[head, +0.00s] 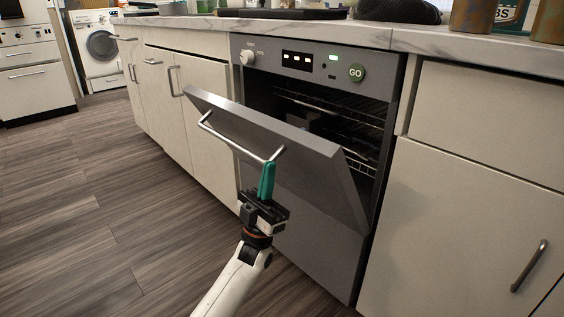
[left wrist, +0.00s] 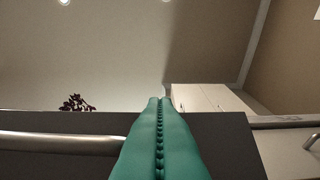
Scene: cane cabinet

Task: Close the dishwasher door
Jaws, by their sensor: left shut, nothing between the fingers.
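The grey dishwasher door (head: 297,159) is partly open, tilted outward at its top, with racks showing in the dark interior (head: 330,115) behind it. A silver bar handle (head: 234,143) runs along the door's outer face near the top. My left gripper (head: 267,181) is shut and empty, its green fingers pointing up at the right end of the handle. In the left wrist view the shut green fingers (left wrist: 160,135) stand before the door's dark edge, with the handle (left wrist: 60,144) to their left. I cannot tell whether the fingers touch the door. My right gripper is not in view.
The control panel (head: 318,64) with a green GO button is above the opening. Pale cabinets (head: 480,180) flank the dishwasher under a marble counter (head: 335,33). The wooden floor (head: 90,210) at left is clear. A washing machine (head: 101,45) stands far back.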

